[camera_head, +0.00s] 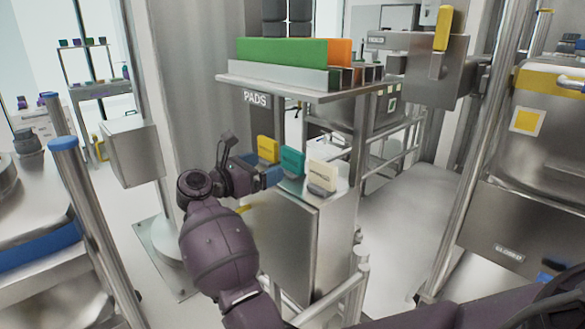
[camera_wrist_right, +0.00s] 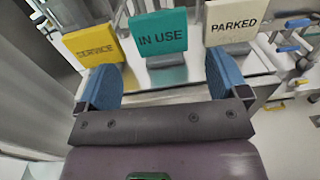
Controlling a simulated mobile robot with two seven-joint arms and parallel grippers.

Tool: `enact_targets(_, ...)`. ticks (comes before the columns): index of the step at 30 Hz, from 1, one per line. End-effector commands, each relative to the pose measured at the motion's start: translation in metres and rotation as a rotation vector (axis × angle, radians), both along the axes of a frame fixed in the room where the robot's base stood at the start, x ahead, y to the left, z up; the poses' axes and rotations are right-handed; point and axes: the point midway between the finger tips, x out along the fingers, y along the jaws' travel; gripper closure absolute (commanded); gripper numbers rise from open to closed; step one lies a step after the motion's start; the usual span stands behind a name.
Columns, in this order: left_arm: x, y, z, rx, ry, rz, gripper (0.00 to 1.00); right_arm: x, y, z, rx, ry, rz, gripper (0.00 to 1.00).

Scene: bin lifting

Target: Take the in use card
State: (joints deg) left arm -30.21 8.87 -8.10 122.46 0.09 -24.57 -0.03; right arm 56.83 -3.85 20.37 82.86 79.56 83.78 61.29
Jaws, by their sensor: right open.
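The teal card marked IN USE (camera_wrist_right: 159,33) stands upright in a small grey holder, between the yellow SERVICE card (camera_wrist_right: 95,46) and the cream PARKED card (camera_wrist_right: 235,21). In the head view, the in use card (camera_head: 292,160) is the middle one on top of a metal cabinet. My right gripper (camera_head: 272,177) is open and empty just in front of it. In the right wrist view its blue fingers (camera_wrist_right: 162,66) are spread to either side of the in use card's lower part, with the card ahead of them. My left gripper is not in view.
The metal cabinet (camera_head: 290,245) carries the cards. Above and behind it is a shelf (camera_head: 300,92) labelled PADS with green and orange pads. A metal post (camera_head: 95,220) stands at left.

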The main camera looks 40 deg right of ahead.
Motion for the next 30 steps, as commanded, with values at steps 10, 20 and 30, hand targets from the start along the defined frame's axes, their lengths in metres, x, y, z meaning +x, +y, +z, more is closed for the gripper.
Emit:
enact_targets(10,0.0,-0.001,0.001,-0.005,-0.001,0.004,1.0,0.002,-0.044,0.001,-0.003,0.002,-0.001,0.07)
enact_targets(20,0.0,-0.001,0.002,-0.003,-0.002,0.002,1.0,0.005,-0.083,0.001,-0.005,0.003,-0.001,0.07)
enact_targets(30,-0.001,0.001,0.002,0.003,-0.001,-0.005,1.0,0.006,-0.095,0.0,-0.003,0.003,0.001,0.07)
